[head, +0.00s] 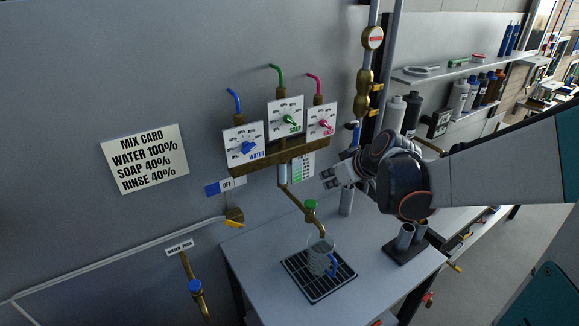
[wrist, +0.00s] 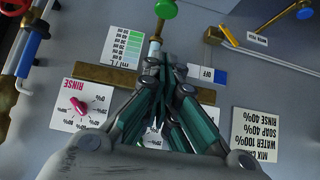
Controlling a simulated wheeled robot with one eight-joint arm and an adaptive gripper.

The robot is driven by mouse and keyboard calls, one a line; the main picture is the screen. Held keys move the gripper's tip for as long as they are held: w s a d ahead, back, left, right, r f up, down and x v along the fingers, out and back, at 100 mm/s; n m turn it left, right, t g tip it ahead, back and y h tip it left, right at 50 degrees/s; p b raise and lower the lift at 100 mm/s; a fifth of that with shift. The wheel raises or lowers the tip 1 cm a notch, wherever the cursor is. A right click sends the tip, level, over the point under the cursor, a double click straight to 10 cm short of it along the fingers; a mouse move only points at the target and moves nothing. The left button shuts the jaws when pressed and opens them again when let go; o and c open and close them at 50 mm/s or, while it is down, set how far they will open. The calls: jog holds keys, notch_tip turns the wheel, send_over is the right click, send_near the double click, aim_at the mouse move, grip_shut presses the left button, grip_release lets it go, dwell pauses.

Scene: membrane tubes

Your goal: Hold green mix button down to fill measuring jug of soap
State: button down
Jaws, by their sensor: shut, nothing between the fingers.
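The green mix button (head: 311,205) sits on top of the brass outlet pipe above the jug. It also shows at the top of the wrist view (wrist: 166,9), beyond my fingertips and apart from them. The clear measuring jug (head: 320,255) with a blue handle stands on the drain grate under the outlet. Its fill level is too small to tell. My gripper (head: 330,178) is shut and empty, above and to the right of the green button. In the wrist view my fingers (wrist: 165,65) overlap the dial manifold.
Blue WATER (head: 243,146), green SOAP (head: 286,119) and pink RINSE (head: 321,120) dials sit on the wall manifold. A mix card (head: 145,159) hangs at left. A black holder with grey cups (head: 409,245) stands at the table's right. The table's front left is clear.

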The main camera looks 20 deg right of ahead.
jog(key=b, duration=0.1)
send_over(308, 201)
jog(key=s, duration=0.2)
jog(key=f, duration=0.7)
jog(key=shift+d, duration=0.2)
notch_tip(308, 201, down, 2)
jog(key=shift+f+b, duration=0.2)
jog(key=shift+b, duration=0.1)
jog(key=shift+f, duration=0.75)
jog(key=shift+f+b, duration=0.95)
jog(key=shift+b, duration=0.25)
jog(key=shift+r, duration=0.1)
dwell(2.8)
